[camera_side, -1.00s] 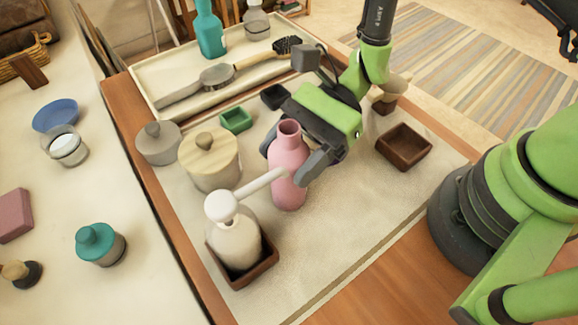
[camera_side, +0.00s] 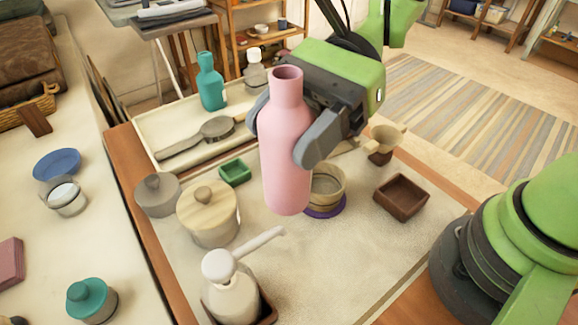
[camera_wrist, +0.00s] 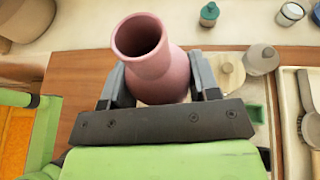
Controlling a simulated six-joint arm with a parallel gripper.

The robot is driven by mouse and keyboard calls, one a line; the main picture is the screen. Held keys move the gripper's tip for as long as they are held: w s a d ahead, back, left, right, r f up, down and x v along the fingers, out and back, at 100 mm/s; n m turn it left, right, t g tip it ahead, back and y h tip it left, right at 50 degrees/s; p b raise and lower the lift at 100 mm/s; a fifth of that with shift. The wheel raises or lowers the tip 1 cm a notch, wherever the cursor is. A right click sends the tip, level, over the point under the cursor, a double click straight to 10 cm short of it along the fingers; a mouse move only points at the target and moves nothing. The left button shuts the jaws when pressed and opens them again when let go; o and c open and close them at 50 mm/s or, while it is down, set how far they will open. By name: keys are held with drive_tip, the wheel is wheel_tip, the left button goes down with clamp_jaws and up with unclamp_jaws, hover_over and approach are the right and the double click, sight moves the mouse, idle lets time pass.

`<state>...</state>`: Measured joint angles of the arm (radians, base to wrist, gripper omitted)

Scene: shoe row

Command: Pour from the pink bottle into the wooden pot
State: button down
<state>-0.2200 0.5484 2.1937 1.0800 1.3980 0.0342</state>
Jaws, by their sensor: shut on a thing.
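The pink bottle (camera_side: 286,165) is upright in the side view, mouth up, raised above the mat. My gripper (camera_side: 283,136) is shut on its middle, a finger on each side. In the wrist view the bottle (camera_wrist: 160,80) stands between my gripper's fingers (camera_wrist: 160,88), its open mouth toward the camera. A pale wood-coloured open pot (camera_side: 328,186) stands on a purple coaster behind and right of the bottle, which partly hides it. A pale wooden pot with a knobbed lid (camera_side: 208,222) stands to the left. I cannot tell which is the task's wooden pot.
A white pump bottle (camera_side: 230,285) in a brown tray stands at the front. A green dish (camera_side: 235,172), a grey lidded jar (camera_side: 157,195), a brown square dish (camera_side: 402,197) and a spouted cup (camera_side: 381,145) stand around. The mat's front right is clear.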

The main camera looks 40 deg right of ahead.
sight(289, 96)
wheel_tip(289, 96, up, 4)
drive_tip(key=shift+w+d+f, duration=0.1)
drive_tip(key=shift+f, duration=0.1)
drive_tip(key=w+d+f+m+t, duration=0.2)
drive_tip(key=w+d+f, duration=0.1)
drive_tip(key=d, duration=0.3)
drive_tip(key=w+d+f+m+t, duration=0.2)
drive_tip(key=w+d+f+t, duration=0.1)
drive_tip(key=w+d+f, duration=0.1)
drive_tip(key=shift+d+f, duration=0.8)
drive_tip(key=shift+d, duration=0.25)
drive_tip(key=w+d+f+n+t+h, duration=0.1)
drive_tip(key=w+f+n+t+h, duration=0.1)
drive_tip(key=w+f+n+t, duration=0.2)
wheel_tip(289, 96, down, 4)
drive_tip(key=n+t, duration=0.1)
drive_tip(key=n, duration=0.2)
drive_tip(key=shift+d, duration=0.35)
drive_tip(key=shift+w+r+n+t, duration=0.1)
drive_tip(key=shift+r+n+t, duration=0.15)
drive_tip(key=shift+n+t, duration=0.15)
